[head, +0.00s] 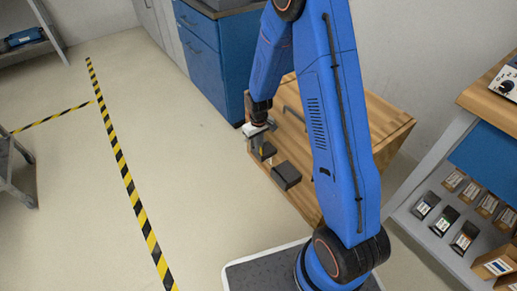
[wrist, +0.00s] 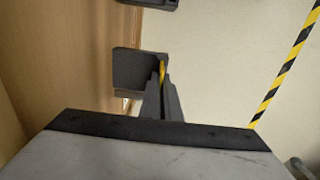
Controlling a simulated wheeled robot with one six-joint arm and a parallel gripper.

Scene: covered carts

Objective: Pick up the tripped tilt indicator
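My gripper (head: 262,147) is low over the left edge of the wooden cart top, at a small dark block-like object (head: 268,152). The wrist view shows this dark object (wrist: 129,70) just beyond my gripper's dark fingers (wrist: 162,90), with a small yellow part (wrist: 162,70) at the fingertips. The fingers are close together, but whether they grip anything is unclear. A second dark block (head: 286,175) lies nearer the robot on the cart, apart from the gripper. I cannot tell which object is the tilt indicator or whether it is tripped.
The wooden cart (head: 375,115) is partly hidden behind my blue arm. A blue drawer cabinet (head: 200,60) stands behind. At right, a shelf unit (head: 432,262) holds several small dark labelled devices and open cardboard boxes (head: 497,262). Yellow-black floor tape (head: 125,170) crosses open floor at left.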

